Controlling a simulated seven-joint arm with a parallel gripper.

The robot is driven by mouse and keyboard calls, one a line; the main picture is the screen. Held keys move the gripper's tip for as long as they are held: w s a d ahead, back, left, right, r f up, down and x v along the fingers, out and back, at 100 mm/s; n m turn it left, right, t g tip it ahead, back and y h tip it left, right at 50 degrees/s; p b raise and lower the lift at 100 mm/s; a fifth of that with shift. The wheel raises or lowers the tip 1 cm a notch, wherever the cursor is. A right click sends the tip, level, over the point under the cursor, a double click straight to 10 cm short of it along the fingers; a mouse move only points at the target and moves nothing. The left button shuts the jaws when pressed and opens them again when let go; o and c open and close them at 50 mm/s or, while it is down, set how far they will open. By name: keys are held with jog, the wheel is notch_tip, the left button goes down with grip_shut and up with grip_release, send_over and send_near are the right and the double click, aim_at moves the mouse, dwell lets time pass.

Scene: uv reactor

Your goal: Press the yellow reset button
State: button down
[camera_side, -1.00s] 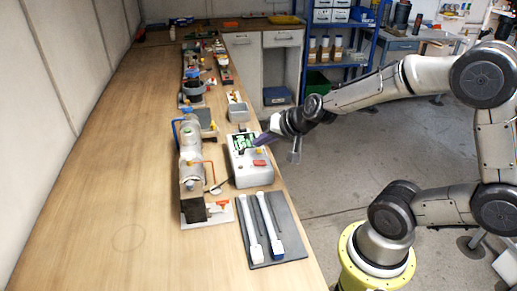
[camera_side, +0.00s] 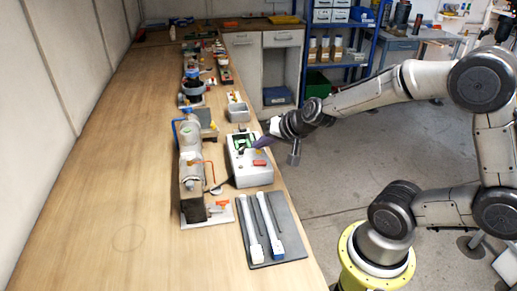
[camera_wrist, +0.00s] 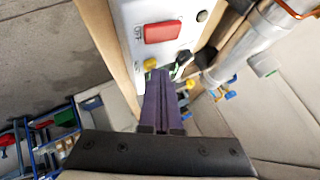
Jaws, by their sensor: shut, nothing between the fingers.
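My gripper (camera_wrist: 161,74), with purple fingers, is shut and empty. Its tips are right beside the button in the wrist view; I cannot tell whether they touch it. In the side view my gripper (camera_side: 254,145) reaches down over the box top from the right, beside the green display (camera_side: 240,145). The button is not clear in that view. The red switch (camera_side: 259,163) shows in front of the fingers.
The reactor tube (camera_side: 190,155) with blue and red piping stands left of the box. A grey bin (camera_side: 238,112) stands behind. The bench's left side is clear.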

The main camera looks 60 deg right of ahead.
aim_at(261, 155)
dwell(0.4)
jog(key=shift+r, duration=0.8)
jog(key=shift+r, duration=0.1)
jog(key=shift+r, duration=2.4)
jog(key=s+a+r+n+y, duration=0.2)
jog(key=s+a+r+n, duration=0.3)
jog(key=s+a+r, duration=0.25)
jog(key=s+f+n+g, duration=0.3)
jog(key=s+n, duration=0.2)
jog(key=s, duration=0.7)
jog(key=shift+a+f+n+h, duration=0.2)
jog(key=shift+f+n+h, duration=0.1)
jog(key=shift+f+n, duration=0.1)
